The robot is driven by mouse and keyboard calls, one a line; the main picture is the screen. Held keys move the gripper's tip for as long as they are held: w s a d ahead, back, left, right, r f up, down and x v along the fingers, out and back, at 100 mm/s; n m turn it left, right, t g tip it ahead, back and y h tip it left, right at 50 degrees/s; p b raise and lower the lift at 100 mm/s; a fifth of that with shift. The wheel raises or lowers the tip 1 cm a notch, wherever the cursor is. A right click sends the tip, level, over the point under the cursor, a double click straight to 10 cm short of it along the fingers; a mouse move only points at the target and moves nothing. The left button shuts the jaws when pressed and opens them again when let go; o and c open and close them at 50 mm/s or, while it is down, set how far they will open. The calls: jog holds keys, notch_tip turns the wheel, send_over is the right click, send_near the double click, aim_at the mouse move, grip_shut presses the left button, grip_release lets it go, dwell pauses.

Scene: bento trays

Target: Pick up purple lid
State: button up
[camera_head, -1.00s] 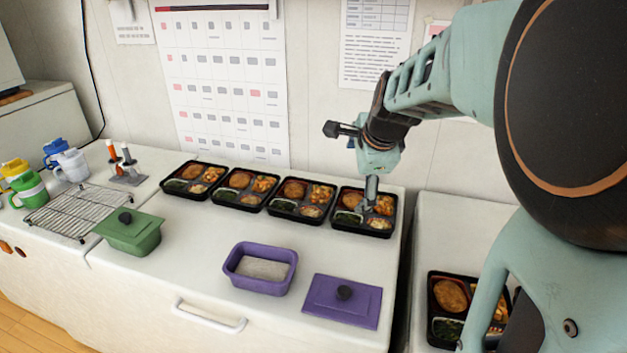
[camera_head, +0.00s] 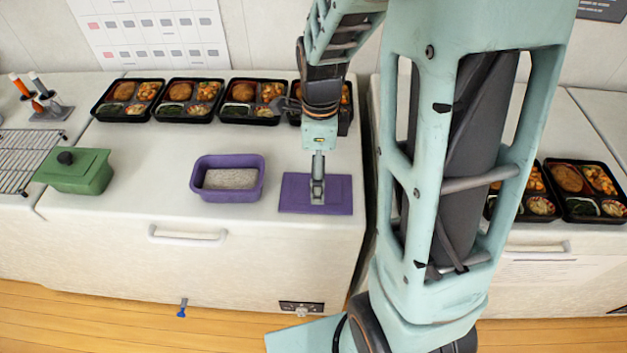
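The purple lid (camera_head: 335,196) is a flat rectangle lying on the white counter, to the right of the open purple container (camera_head: 198,187). My gripper (camera_head: 317,198) points straight down over the middle of the lid. Its fingers cover the lid's dark knob, so the knob is hidden. I cannot tell whether the fingers are closed on the knob or only around it. The lid looks flat on the counter. The purple container holds something greyish and granular.
Several bento trays (camera_head: 189,100) stand in a row behind, the rightmost partly behind my arm. A green lidded pot (camera_head: 77,172) and a wire rack (camera_head: 22,160) are at the left. More bento trays (camera_head: 590,190) lie on the right counter. Counter between pot and purple container is clear.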

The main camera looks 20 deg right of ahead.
jog(key=shift+w+a+f, duration=0.1)
jog(key=shift+f, duration=1.2)
jog(key=shift+w+a+f, duration=0.1)
jog(key=shift+f, duration=1.15)
jog(key=shift+s, duration=0.15)
grip_shut()
